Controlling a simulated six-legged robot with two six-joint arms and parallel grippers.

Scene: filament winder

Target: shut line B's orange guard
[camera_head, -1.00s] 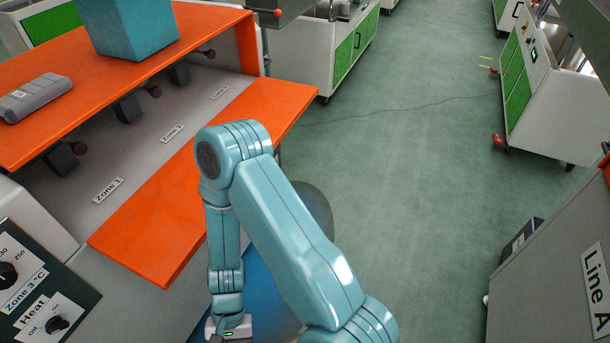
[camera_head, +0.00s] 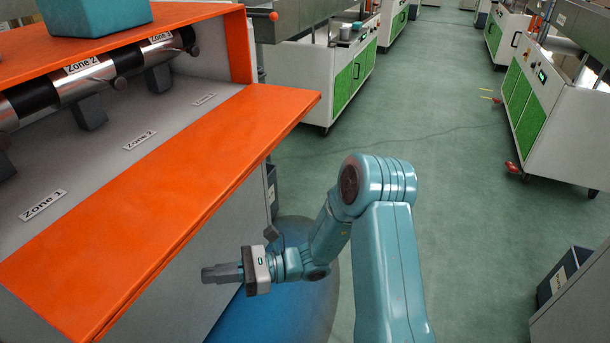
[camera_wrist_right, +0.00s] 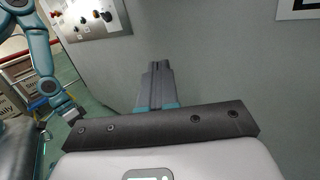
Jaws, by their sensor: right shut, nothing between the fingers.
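The orange guard (camera_head: 180,200) is a long flat panel standing out from the front of the left machine, open, with the zone area exposed behind it. No line B label is legible in view. My right gripper (camera_head: 207,274) is shut and empty. It points left, below the guard's outer edge and in front of the machine's grey side; whether it touches anything cannot be told. In the right wrist view its closed fingers (camera_wrist_right: 157,75) lie against a grey panel background. A blue arm at that view's left, likely my left one, ends in a small gripper (camera_wrist_right: 72,116).
A teal box (camera_head: 95,15) sits on the machine's orange top. A barrel with zone labels (camera_head: 80,85) runs behind the guard. Green-doored cabinets (camera_head: 345,75) stand beyond. Open green floor (camera_head: 440,130) lies to the right.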

